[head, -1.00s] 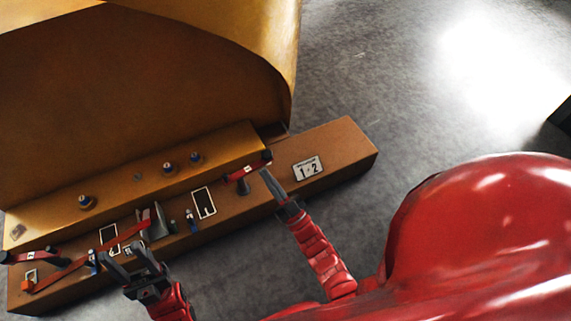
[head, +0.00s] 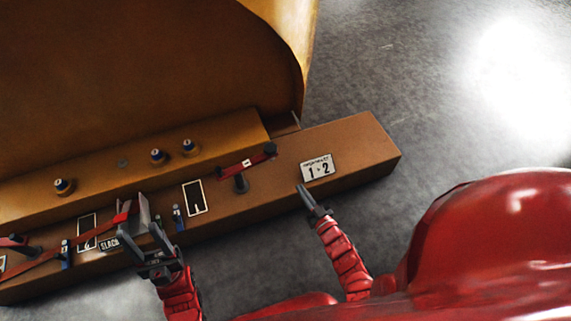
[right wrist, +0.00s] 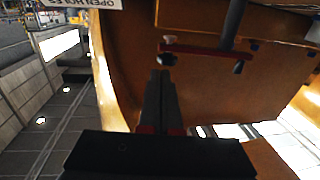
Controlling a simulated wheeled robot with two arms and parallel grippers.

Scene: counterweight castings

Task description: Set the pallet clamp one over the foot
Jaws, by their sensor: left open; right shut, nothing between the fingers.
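Pallet clamp one (head: 246,163), a red bar with a white "1" label and a dark knob at its right end, sits on a dark post on the brown pallet beam (head: 350,150). The bar runs roughly along the front edge of the ochre casting's foot (head: 215,133); I cannot tell whether any of it overlaps the foot. My right gripper (head: 303,188) is shut and empty, right of the clamp and below the "1-2" sign. The clamp also shows in the right wrist view (right wrist: 205,51), apart from the right fingertips (right wrist: 160,74). My left gripper (head: 144,236) is open at the beam's front.
A red strap (head: 85,236) runs along the beam to a grey plate (head: 144,210) by a "SLACK" label. Several bolts (head: 158,156) stand on the foot. Another red clamp (head: 15,241) is at the far left. Floor right of the beam is clear.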

